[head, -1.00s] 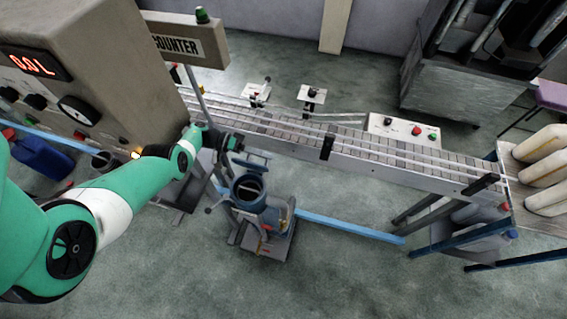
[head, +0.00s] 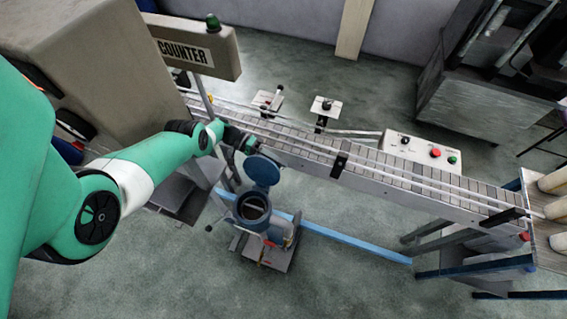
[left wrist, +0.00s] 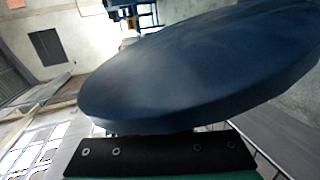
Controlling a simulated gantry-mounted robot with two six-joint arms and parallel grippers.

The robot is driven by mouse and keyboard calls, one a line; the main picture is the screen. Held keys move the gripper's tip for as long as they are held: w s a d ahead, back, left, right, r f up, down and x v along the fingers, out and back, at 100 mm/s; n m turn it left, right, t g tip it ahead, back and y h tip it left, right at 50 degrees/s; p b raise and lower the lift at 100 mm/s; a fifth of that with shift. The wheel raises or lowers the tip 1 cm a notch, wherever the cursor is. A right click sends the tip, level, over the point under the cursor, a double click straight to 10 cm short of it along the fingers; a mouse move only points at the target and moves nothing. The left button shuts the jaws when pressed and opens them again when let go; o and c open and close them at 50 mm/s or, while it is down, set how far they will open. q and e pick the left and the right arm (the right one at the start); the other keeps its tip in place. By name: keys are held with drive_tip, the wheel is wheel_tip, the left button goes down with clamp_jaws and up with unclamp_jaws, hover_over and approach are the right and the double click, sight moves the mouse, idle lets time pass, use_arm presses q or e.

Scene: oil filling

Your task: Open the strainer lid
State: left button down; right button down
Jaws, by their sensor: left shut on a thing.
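The strainer (head: 254,228) is a blue round vessel standing low in front of the conveyor. Its top is uncovered, showing a dark round opening. Its blue disc lid (head: 264,171) is raised at the far side of the opening, tilted up with its flat face visible. My left gripper (head: 246,144) is shut at the lid's upper edge. In the left wrist view the lid (left wrist: 200,70) fills much of the picture, right above a black gripper finger (left wrist: 160,157). The exact grip contact is hidden. My right gripper is not in view.
The conveyor (head: 310,150) runs behind the strainer to the right. The counter box (head: 190,47) and a large beige machine (head: 85,65) stand at the left. A blue floor rail (head: 350,246) passes behind the strainer. The floor in front is clear.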

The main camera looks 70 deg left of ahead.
use_arm(q)
drive_tip(key=shift+s+f, duration=0.1)
drive_tip(key=shift+f, duration=0.1)
drive_tip(key=c, duration=0.9)
unclamp_jaws()
drive_tip(key=shift+s+d, duration=0.1)
drive_tip(key=shift+s, duration=0.05)
drive_tip(key=shift+r, duration=0.15)
